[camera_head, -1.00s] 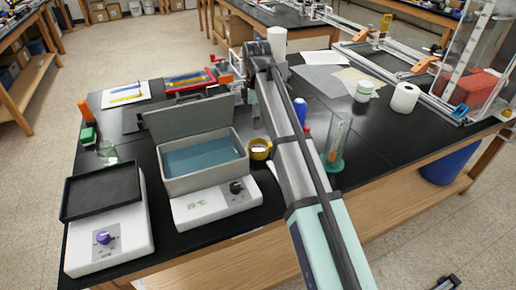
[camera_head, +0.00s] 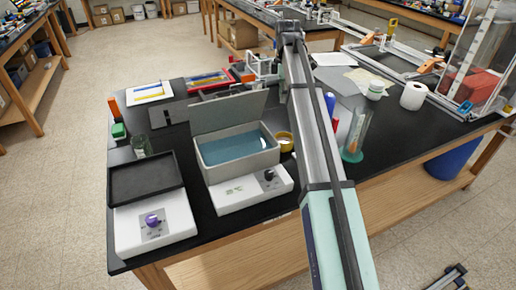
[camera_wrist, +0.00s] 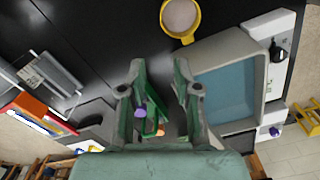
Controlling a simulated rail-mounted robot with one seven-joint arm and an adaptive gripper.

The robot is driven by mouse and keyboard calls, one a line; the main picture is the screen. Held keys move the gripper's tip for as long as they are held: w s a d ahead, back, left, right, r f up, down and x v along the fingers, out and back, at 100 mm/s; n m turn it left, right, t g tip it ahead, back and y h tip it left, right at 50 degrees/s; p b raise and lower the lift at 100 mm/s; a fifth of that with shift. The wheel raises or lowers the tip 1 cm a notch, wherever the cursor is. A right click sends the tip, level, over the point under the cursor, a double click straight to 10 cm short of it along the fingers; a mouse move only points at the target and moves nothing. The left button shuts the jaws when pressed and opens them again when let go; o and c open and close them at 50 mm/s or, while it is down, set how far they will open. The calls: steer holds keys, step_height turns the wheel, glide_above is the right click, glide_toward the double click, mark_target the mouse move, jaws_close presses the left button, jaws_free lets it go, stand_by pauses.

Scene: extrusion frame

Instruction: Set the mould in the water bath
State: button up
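The water bath (camera_head: 278,158) is a grey open box of blue water on a white base with a black knob. Its grey lid (camera_head: 232,110) stands raised behind it. It also shows at the right of the wrist view (camera_wrist: 262,92). A round yellow vessel, apparently the mould (camera_head: 285,138), stands on the bench just right of the bath. In the wrist view the mould (camera_wrist: 189,37) is at the top, with pale contents. My gripper (camera_wrist: 158,78) is open, its fingers apart and away from the mould. The arm hides it in the head view.
A hotplate (camera_head: 152,222) with a black tray stands left of the bath. A small glass jar (camera_head: 140,146) is behind the hotplate.

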steer(key=p, duration=0.3)
glide_above(285, 139)
steer(key=f, duration=0.8)
steer(key=a+f, duration=0.1)
steer(key=f, duration=0.3)
steer(key=shift+w, duration=0.35)
steer(key=shift+s+f+p, duration=0.25)
steer(key=shift+f+p, duration=0.5)
steer(key=shift+f, duration=0.2)
steer(key=shift+f+p, duration=0.55)
steer(key=shift+f, duration=1.2)
jaws_close()
